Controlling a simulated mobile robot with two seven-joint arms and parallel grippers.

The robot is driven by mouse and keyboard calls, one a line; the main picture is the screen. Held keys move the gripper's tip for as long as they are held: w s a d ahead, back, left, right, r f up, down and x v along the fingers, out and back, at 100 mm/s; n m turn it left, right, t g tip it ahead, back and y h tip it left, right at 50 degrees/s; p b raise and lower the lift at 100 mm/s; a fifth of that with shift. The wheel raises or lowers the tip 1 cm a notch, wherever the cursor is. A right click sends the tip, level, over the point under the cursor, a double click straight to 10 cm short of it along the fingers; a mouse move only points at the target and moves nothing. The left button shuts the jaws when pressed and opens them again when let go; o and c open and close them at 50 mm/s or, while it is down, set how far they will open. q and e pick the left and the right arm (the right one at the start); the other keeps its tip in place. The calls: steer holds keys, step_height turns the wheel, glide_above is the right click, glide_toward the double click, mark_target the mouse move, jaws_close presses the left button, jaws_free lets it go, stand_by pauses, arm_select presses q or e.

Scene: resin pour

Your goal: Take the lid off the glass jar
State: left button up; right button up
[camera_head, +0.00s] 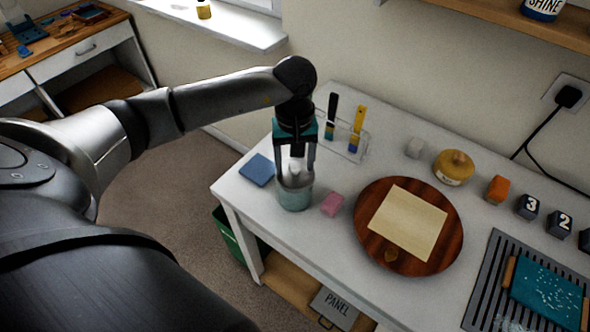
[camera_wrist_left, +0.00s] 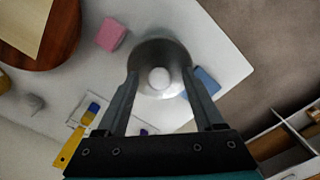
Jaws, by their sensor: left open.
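The glass jar (camera_head: 295,198) stands upright near the left end of the white table, with a greenish tint. A grey metallic lid (camera_wrist_left: 160,50) with a pale round knob (camera_wrist_left: 160,78) sits at its top in the left wrist view. My left gripper (camera_head: 296,174) points down over the jar from above. Its fingers are open and lie either side of the lid's knob in the left wrist view (camera_wrist_left: 161,76); contact with the lid cannot be told. My right gripper is in neither view.
A blue sponge (camera_head: 257,170) lies left of the jar and a pink block (camera_head: 332,204) right of it. A wire rack (camera_head: 350,143) with brushes stands behind. A round wooden board (camera_head: 365,235) with a pale sheet (camera_head: 408,222) lies to the right. The table's front edge is close.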

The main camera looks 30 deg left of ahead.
arm_select(q)
jaws_close()
stand_by(0.4)
steer(key=shift+r, duration=0.15)
